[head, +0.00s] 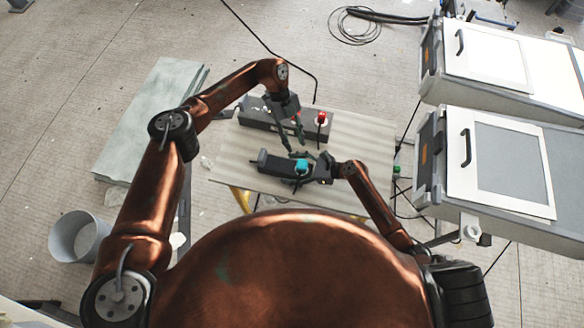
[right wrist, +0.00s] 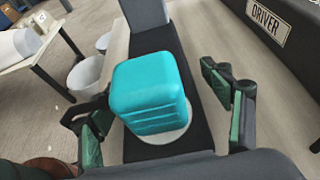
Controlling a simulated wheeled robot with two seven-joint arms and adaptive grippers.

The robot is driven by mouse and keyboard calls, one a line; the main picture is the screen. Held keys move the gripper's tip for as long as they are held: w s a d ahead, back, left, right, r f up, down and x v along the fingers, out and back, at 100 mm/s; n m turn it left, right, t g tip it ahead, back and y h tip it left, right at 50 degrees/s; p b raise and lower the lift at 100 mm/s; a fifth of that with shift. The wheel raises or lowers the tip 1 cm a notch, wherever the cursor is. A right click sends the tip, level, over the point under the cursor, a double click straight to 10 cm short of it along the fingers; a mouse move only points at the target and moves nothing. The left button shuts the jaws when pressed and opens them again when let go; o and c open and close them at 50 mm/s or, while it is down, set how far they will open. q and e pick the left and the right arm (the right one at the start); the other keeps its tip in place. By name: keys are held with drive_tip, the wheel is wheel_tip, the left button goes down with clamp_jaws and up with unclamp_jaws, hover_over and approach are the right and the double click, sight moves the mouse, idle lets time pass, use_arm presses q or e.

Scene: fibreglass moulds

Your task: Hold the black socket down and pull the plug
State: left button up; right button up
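The black socket (head: 277,168) is a long dark bar lying on the table. A teal, block-shaped plug (head: 301,166) sits on it. In the right wrist view the plug (right wrist: 152,92) stands on a pale round seat on the black bar (right wrist: 190,88). My right gripper (head: 299,168) reaches in from the right, its fingers apart on either side of the plug.
A dark box (head: 258,117) with red and green parts stands at the table's back; the right wrist view shows its "DRIVER" label (right wrist: 268,20). The table (head: 365,150) is clear at right. Large grey cabinets (head: 490,160) stand beyond. A bucket (head: 78,238) stands left.

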drive_tip(key=c, duration=1.7)
